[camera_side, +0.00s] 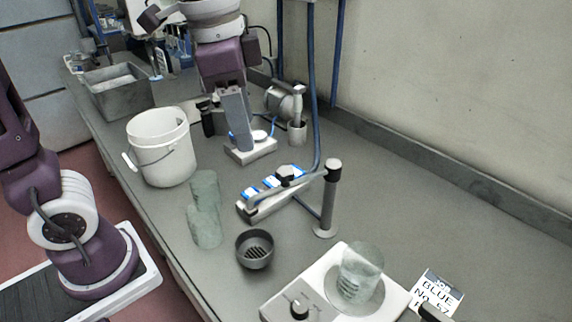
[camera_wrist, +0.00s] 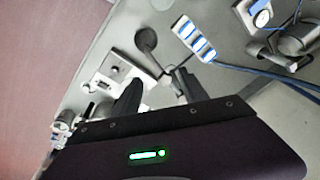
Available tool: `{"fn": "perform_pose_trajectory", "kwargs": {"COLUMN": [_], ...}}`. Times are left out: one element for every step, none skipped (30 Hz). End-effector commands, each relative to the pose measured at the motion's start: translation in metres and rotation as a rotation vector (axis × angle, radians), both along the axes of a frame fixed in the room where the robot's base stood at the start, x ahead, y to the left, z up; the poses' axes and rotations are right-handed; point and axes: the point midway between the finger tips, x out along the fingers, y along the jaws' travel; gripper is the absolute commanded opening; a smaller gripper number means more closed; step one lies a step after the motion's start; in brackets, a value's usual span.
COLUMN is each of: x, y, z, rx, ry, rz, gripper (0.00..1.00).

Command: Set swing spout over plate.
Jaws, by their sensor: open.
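The swing spout (camera_side: 285,175) is a thin grey tube on an upright grey post (camera_side: 327,205), with a dark knob partway along it. It points left from the post, over the blue and white strip and away from the plate. The round plate (camera_side: 374,303) is on a white hotplate unit (camera_side: 285,300) with a control knob. A clear glass beaker (camera_side: 361,268) stands on the plate. In the wrist view my gripper (camera_wrist: 156,88) is open, with nothing visible between its two dark fingers. The hotplate unit (camera_wrist: 105,66) is beyond the left finger. I cannot make out my fingers in the side view.
A dark drain cup (camera_side: 255,250) is left of the hotplate. Two greenish glass vessels (camera_side: 204,215), a white bucket (camera_side: 160,150) and a blue and white strip (camera_side: 270,195) stand behind it.

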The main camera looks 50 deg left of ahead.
Motion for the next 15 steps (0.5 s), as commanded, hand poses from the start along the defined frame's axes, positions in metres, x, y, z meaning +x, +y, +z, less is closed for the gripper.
{"fn": "perform_pose_trajectory", "kwargs": {"x": [0.020, 0.030, 0.040, 0.046, 0.051, 0.056, 0.058, 0.059, 0.060, 0.059, 0.059, 0.059, 0.059, 0.059, 0.058], "y": [-0.009, -0.013, -0.018, -0.021, -0.024, -0.026, -0.027, -0.028, -0.028, -0.028, -0.028, -0.028, -0.028, -0.028, -0.028], "z": [-0.006, -0.009, -0.013, -0.016, -0.019, -0.022, -0.023, -0.026, -0.030, -0.035, -0.041, -0.049, -0.055, -0.061, -0.069], "rx": [0.016, 0.024, 0.031, 0.035, 0.038, 0.041, 0.042, 0.042, 0.043, 0.043, 0.042, 0.043, 0.042, 0.043, 0.042], "ry": [0.053, 0.079, 0.108, 0.125, 0.139, 0.152, 0.158, 0.164, 0.166, 0.168, 0.168, 0.169, 0.168, 0.169, 0.168], "rz": [-0.090, -0.142, -0.200, -0.237, -0.266, -0.295, -0.308, -0.317, -0.323, -0.324, -0.323, -0.322, -0.321, -0.321, -0.320], "gripper": [0.51, 0.51, 0.51, 0.51, 0.51, 0.51, 0.51, 0.51, 0.51, 0.51, 0.51, 0.51, 0.51, 0.51, 0.51]}}
